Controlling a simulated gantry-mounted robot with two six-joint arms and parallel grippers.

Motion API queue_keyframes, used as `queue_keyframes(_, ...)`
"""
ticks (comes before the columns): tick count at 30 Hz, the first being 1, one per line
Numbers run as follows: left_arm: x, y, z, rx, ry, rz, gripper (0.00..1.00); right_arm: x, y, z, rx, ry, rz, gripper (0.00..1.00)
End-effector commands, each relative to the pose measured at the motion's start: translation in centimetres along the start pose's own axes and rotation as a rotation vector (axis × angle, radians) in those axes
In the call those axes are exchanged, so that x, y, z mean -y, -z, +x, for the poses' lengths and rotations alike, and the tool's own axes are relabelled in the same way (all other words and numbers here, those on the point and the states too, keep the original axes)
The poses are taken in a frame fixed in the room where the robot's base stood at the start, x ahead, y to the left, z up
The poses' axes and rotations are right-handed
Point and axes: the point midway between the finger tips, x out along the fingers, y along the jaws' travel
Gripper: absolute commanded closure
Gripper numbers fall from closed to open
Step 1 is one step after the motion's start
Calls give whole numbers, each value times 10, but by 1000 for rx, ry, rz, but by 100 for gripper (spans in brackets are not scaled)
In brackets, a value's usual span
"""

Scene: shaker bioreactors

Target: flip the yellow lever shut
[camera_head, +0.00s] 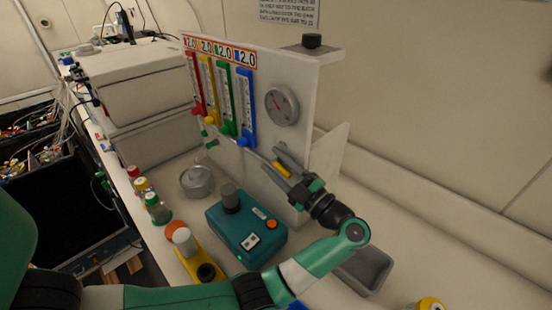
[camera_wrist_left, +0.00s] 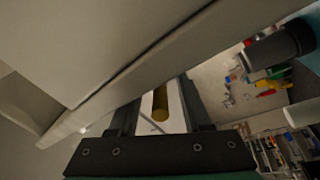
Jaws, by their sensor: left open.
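The yellow lever (camera_head: 283,170) shows as a short yellow bar on the side of the white panel (camera_head: 310,110), below the round gauge. My left gripper (camera_head: 272,160) reaches up to it from the lower right, with its fingers on both sides of it. In the left wrist view the yellow lever (camera_wrist_left: 160,104) lies between the two separated finger pads of my left gripper (camera_wrist_left: 160,95). I see gaps beside it, so the jaws look open around it. The lever's pivot is hidden. My right gripper is not in view.
A teal box (camera_head: 246,228) with a grey knob stands below the panel. A metal canister (camera_head: 197,181) and bottles (camera_head: 157,208) stand to the left. Red, yellow, green and blue flow meters (camera_head: 246,105) line the panel. A grey tray (camera_head: 365,270) lies at the right.

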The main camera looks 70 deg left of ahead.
Motion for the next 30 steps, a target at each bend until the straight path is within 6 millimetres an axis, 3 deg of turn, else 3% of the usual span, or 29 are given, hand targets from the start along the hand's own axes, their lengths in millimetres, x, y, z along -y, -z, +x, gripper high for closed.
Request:
queue_keyframes(4,0,0,0,0,0,0,53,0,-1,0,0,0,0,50)
queue_keyframes(12,1,0,0,0,2,1,100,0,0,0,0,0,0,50)
queue_keyframes(18,1,0,0,5,10,3,100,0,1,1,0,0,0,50)
queue_keyframes(24,-5,4,1,97,153,3,100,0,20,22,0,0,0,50)
queue_keyframes(30,2,0,-1,139,214,6,100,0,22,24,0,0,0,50)
